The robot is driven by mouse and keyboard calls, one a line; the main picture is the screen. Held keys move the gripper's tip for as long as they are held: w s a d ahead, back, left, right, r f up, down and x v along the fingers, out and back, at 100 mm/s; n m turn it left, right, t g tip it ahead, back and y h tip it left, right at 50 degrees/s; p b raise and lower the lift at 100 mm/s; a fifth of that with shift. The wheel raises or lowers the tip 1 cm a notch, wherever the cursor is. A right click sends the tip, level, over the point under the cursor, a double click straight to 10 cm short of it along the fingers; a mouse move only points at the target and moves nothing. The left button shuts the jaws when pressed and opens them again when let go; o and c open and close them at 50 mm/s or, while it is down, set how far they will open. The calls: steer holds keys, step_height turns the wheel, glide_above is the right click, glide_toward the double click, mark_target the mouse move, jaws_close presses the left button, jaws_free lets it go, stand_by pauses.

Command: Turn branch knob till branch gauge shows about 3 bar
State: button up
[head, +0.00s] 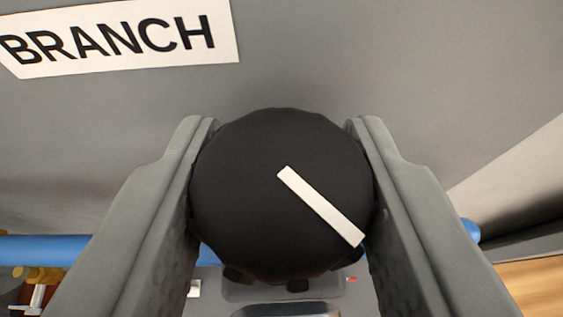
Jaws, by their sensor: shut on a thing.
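The branch knob (255,200) is a round black knob in the middle of the head view. A white pointer line on its face runs from the centre toward the lower right. My gripper (281,190) is shut on the knob, with one grey finger against its left side and one against its right side. A white label reading BRANCH (120,36) is on the grey panel (330,60) at the upper left. The branch gauge does not show in this view, so its reading cannot be seen.
A blue pipe (85,250) runs across behind the knob at lower left, and its end shows at right. A yellow-brown fitting (38,274) sits below it at left. A wooden surface (535,283) shows at lower right.

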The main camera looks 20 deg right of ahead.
steer(key=shift+w+a+m+g+h, duration=0.1)
steer(key=shift+m+g+h, duration=1.2)
steer(key=shift+m+h, duration=1.05)
steer(key=shift+m+g+h, duration=1.25)
steer(key=shift+m+g, duration=0.45)
steer(key=shift+m, duration=0.05)
steer(key=o, duration=0.7)
steer(key=shift+f, duration=0.1)
steer(key=v, duration=1.7)
steer(key=shift+a, duration=0.2)
